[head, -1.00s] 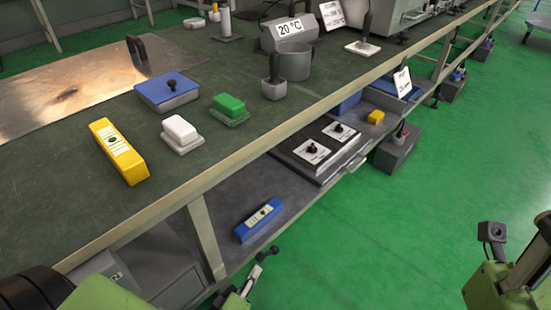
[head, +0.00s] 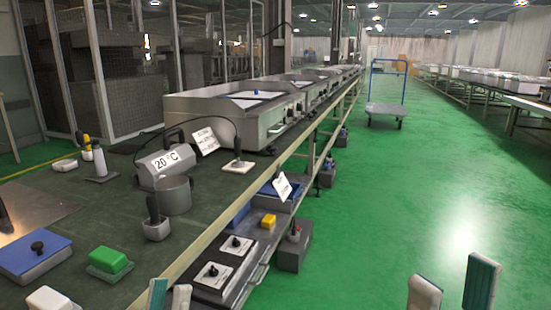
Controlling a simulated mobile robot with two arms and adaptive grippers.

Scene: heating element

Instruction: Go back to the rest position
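My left gripper (head: 169,296) shows only its fingertips at the bottom edge of the head view, in front of the bench's lower shelf. One tip is teal and one pale; they look close together, and the rest is cut off, so its opening is unclear. I see nothing held in it. My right gripper (head: 452,288) shows at the bottom right, over the green floor. Its pale finger and teal finger stand apart with nothing between them.
The long bench (head: 120,200) carries a blue box (head: 35,257), a green block (head: 108,262), a white block (head: 50,300), a metal mug (head: 173,195) and a 20 °C display (head: 166,160). A switch panel (head: 225,262) sits below. The aisle (head: 400,200) is clear up to a cart (head: 386,110).

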